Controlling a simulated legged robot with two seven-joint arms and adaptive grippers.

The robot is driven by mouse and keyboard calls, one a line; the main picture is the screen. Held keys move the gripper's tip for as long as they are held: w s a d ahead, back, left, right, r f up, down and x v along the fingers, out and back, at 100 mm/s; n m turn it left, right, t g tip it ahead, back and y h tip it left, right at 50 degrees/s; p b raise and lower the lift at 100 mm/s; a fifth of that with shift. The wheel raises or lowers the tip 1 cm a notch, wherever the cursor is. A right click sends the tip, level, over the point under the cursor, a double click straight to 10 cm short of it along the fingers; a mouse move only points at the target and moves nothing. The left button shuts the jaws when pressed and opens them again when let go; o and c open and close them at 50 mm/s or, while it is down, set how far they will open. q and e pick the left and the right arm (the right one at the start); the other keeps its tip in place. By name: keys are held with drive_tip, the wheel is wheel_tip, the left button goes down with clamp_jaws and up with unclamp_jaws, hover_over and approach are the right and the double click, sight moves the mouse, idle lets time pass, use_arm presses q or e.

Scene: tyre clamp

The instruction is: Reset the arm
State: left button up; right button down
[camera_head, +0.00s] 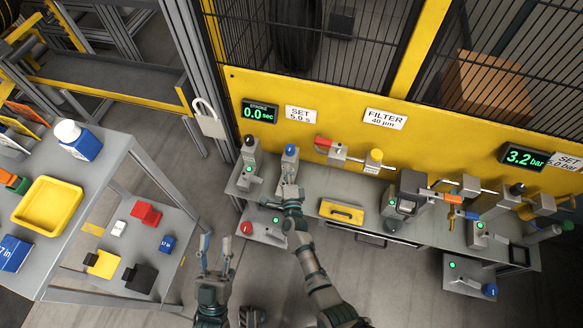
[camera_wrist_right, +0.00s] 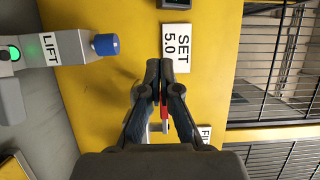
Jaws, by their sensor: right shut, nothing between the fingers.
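My right gripper (camera_head: 290,188) is shut and empty above the grey bench, just below a blue-knobbed lever (camera_head: 290,152) in the head view. In the right wrist view, its closed fingertips (camera_wrist_right: 160,68) point at the yellow panel beside the "SET 5.0" label (camera_wrist_right: 176,48). The blue knob (camera_wrist_right: 105,44) of a unit marked "LIFT" (camera_wrist_right: 48,48) is left of the fingertips and apart from them. A red part (camera_wrist_right: 164,105) shows behind the fingers. My left gripper (camera_head: 216,243) is open and empty above the floor, left of the bench.
A yellow panel (camera_head: 330,105) with mesh guarding stands behind the bench (camera_head: 300,200). A padlock (camera_head: 207,118) hangs at its left. A cart with a yellow tray (camera_head: 48,206) stands left. Floor shows between cart and bench.

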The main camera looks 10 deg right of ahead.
use_arm(q)
drive_tip(key=shift+a, duration=0.35)
use_arm(e)
drive_tip(key=shift+a, duration=0.3)
